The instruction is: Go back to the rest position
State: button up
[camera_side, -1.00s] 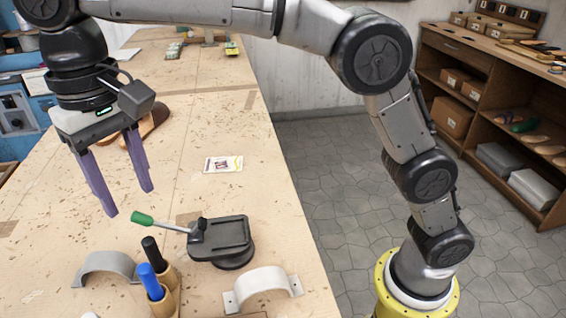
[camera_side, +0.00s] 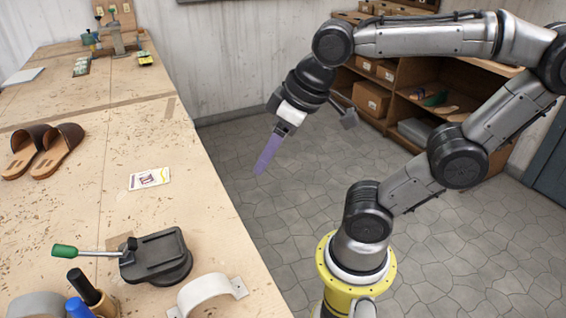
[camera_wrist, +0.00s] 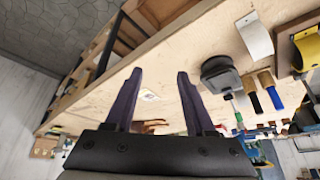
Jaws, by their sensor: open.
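My gripper (camera_side: 262,172) is off the right edge of the workbench in the side view, above the grey stone floor, with its purple fingers pointing down and left. Seen nearly edge-on there, the fingers overlap. In the wrist view my gripper (camera_wrist: 157,75) shows two purple fingers spread apart with nothing between them, so it is open and empty. My arm is folded back toward its yellow base ring, clear of the bench.
On the workbench (camera_side: 110,215) are brown sandals (camera_side: 45,150), a card (camera_side: 150,179), a black clamp fixture (camera_side: 156,256) with a green-handled lever, a light curved bracket (camera_side: 207,293) and black and blue handled tools. A wooden shelf (camera_side: 450,95) stands behind my arm.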

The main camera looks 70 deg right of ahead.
jog(key=s+f, duration=0.1)
jog(key=s+d+f, duration=0.1)
jog(key=shift+s+f, duration=0.2)
jog(key=shift+f, duration=0.15)
